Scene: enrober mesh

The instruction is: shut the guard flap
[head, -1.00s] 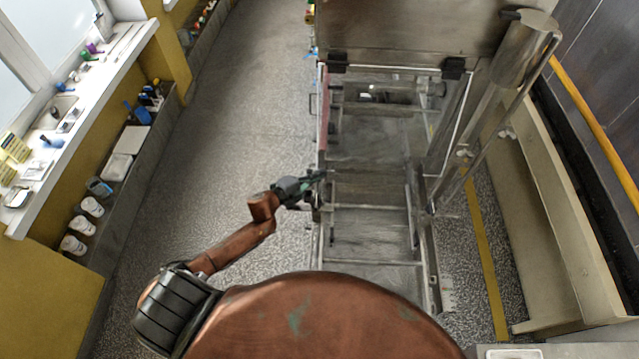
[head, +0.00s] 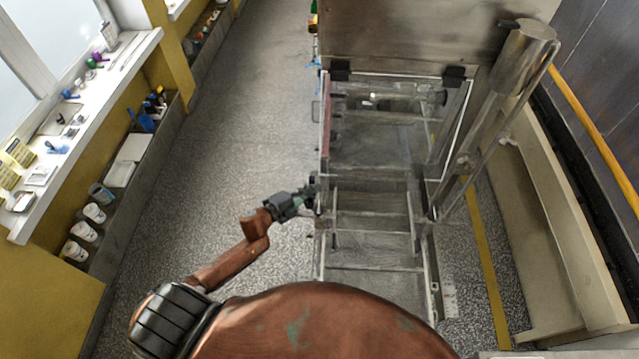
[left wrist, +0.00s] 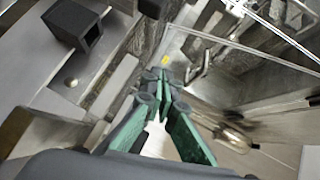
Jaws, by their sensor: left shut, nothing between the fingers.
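The guard flap (head: 385,140) is a clear panel with bright edges. It hangs from two black hinges (head: 341,70) on the steel housing and slopes over the conveyor frame. Its lower edge is hard to make out, so I cannot tell whether it is fully down. My left gripper (head: 312,193) is shut and empty beside the frame's left side, near the flap's lower left corner. I cannot tell whether it touches. In the left wrist view its green fingers (left wrist: 160,88) are together, with metal frame parts beyond. My right gripper is out of view.
The steel housing (head: 420,35) stands behind the flap, and a metal cylinder on a post (head: 527,50) stands at its right. The floor (head: 240,130) left of the machine is clear. A shelf with white tubs (head: 83,230) lines the left wall.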

